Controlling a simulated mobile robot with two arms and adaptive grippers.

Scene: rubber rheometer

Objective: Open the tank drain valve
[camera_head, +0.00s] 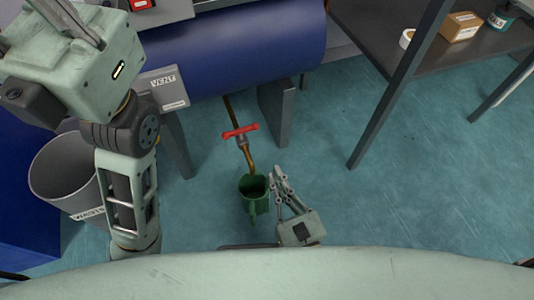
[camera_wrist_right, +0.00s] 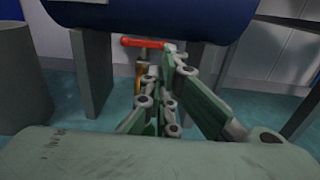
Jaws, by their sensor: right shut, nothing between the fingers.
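The drain valve's red handle (camera_head: 240,132) sits on a brass pipe (camera_head: 249,160) under the blue tank (camera_head: 240,50). In the right wrist view the red handle (camera_wrist_right: 142,42) lies crosswise, just left of the fingertips. My right gripper (camera_head: 277,172) is shut and empty, below and right of the handle and apart from it in the head view. A green jug (camera_head: 254,203) stands under the pipe's end, close beside this gripper. My left gripper (camera_head: 68,20) is at the top left, cut by the frame edge; its fingertips do not show clearly.
A grey waste bin (camera_head: 68,172) stands at the left. A VENT plate (camera_head: 164,86) is by the tank, and a grey support leg (camera_head: 275,113) is right of the pipe. A dark shelf (camera_head: 430,50) stands at the upper right. The floor (camera_head: 370,210) at right is clear.

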